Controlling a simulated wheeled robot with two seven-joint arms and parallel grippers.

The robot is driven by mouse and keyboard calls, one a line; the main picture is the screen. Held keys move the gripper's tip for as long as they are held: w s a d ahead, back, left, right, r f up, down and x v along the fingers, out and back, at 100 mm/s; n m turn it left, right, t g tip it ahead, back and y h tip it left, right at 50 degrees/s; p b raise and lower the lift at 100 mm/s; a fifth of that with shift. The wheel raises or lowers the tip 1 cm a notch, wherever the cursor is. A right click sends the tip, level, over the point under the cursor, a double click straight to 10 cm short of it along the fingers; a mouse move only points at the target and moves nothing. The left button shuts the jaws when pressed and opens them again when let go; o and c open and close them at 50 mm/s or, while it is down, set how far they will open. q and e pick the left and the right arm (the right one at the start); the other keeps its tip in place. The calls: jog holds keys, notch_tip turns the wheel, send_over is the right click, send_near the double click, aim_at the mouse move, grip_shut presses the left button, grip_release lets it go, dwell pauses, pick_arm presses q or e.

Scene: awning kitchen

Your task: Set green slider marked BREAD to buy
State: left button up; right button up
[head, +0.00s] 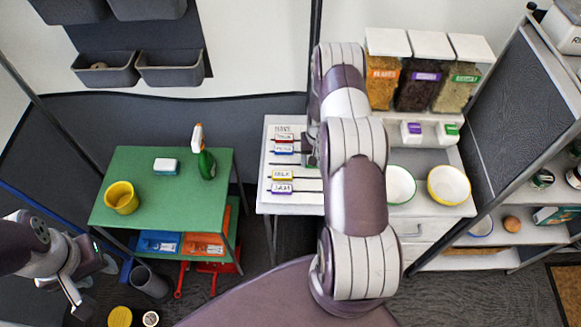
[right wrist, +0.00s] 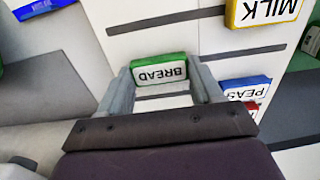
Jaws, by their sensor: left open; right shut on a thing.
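The green slider marked BREAD (right wrist: 160,72) sits between the two fingers of my right gripper (right wrist: 162,84), which is shut on it. In the right wrist view its label appears upside down. In the head view my right arm hides most of the slider and gripper. The white slider board (head: 266,200) stands on the counter, its right part covered by my arm. It carries a yellow MILK slider (head: 282,173), a purple JAM slider (head: 281,188), a blue slider (head: 284,150) and a red slider (head: 284,138). My left gripper (head: 82,304) is open and empty at lower left.
A green table (head: 140,205) at left holds a yellow cup (head: 122,198), a spray bottle (head: 206,165) and a small box (head: 165,166). Right of my arm are two bowls (head: 448,185) and several food jars (head: 418,85). In the wrist view, MILK (right wrist: 262,10) and blue PEAS (right wrist: 246,88) sliders lie nearby.

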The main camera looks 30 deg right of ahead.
jog(key=shift+r, duration=0.15)
jog(key=o, duration=1.5)
jog(key=shift+d, duration=0.15)
jog(key=shift+o, duration=0.2)
jog(key=shift+s, duration=0.2)
jog(key=shift+w+r, duration=0.15)
jog(key=shift+r, duration=0.3)
notch_tip(320, 180, up, 12)
jog(key=b, duration=0.2)
jog(key=shift+s+b, duration=0.2)
jog(key=shift+b, duration=0.2)
jog(key=shift+f, duration=0.1)
